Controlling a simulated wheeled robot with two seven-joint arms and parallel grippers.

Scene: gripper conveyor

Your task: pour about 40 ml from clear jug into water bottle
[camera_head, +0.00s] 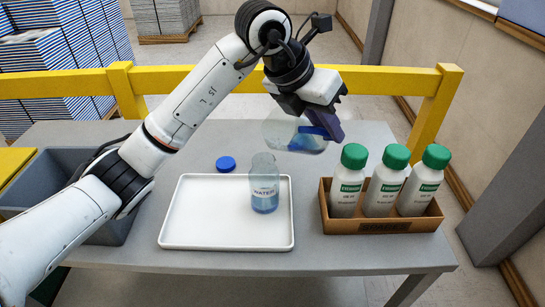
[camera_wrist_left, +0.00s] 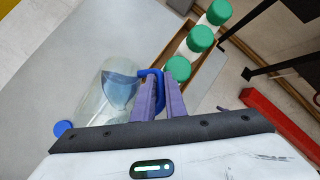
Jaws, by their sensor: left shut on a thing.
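The clear jug (camera_head: 285,135) has a blue handle (camera_head: 316,131) and holds some bluish liquid. My left gripper (camera_head: 332,128) is shut on that handle. The jug is behind and slightly right of the water bottle; I cannot tell its exact height or tilt. In the left wrist view the jug (camera_wrist_left: 108,92) lies left of my purple fingers (camera_wrist_left: 160,98). The water bottle (camera_head: 264,186) stands upright and uncapped on the white tray (camera_head: 215,225), with bluish liquid in its lower part. I see no stream between them. My right gripper is out of view.
A blue cap (camera_head: 225,163) lies on the table behind the tray. A cardboard box (camera_head: 383,226) with three green-capped white bottles (camera_head: 347,182) stands at the right. A grey bin (camera_head: 110,228) is at the left, and a yellow rail (camera_head: 205,80) runs behind the table.

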